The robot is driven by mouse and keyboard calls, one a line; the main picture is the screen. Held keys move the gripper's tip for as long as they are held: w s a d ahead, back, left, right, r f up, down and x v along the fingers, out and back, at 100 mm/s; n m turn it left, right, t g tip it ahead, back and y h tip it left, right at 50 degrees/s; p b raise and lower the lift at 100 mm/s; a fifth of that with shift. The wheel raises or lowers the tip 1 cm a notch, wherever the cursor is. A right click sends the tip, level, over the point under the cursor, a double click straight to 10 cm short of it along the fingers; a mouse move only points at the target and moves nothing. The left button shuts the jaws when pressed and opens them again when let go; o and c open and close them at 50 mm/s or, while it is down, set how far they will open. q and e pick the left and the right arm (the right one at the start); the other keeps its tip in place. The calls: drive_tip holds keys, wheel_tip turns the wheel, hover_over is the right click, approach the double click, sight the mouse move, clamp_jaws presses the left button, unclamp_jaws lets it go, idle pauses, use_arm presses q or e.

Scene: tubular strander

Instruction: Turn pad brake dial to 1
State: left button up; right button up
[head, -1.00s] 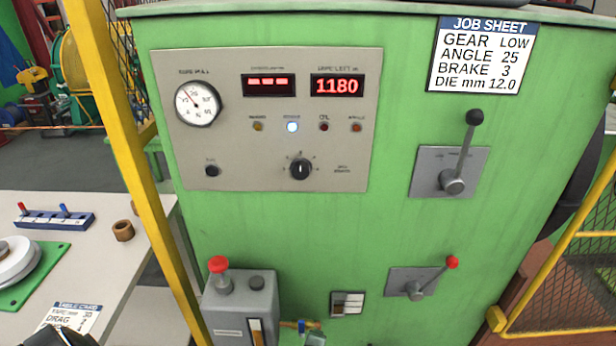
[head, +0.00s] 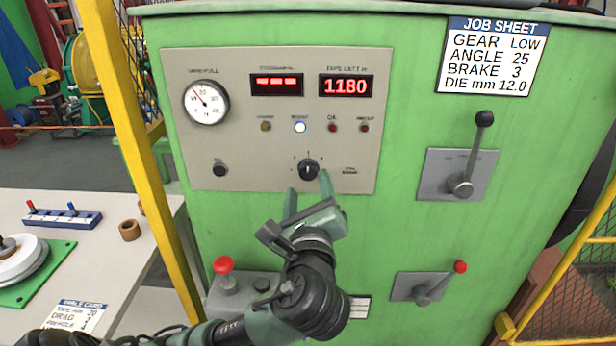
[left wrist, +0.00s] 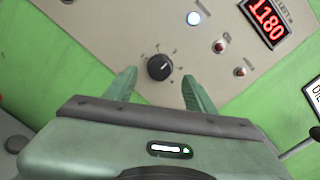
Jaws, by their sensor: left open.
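The pad brake dial (head: 308,169) is a black round knob with a pale pointer line, low on the grey control panel (head: 235,150). In the head view its line stands close to upright. It also shows in the left wrist view (left wrist: 159,67), with small marks around it. My left gripper (head: 307,180) is open, its two green fingers just below the dial and pointing at it. In the left wrist view the fingertips (left wrist: 158,82) are spread to either side below the knob, with no contact visible. My right gripper is not in view.
The panel has a gauge (head: 206,102), a red 1180 display (head: 346,86) and a lit lamp (head: 300,127). A job sheet (head: 491,57) reads BRAKE 3. Two levers (head: 463,180) (head: 428,287) stand right. A red button (head: 223,265) and yellow post (head: 150,150) are left.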

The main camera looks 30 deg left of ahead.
sight(308, 174)
use_arm(q)
drive_tip(key=shift+x, duration=2.25)
clamp_jaws()
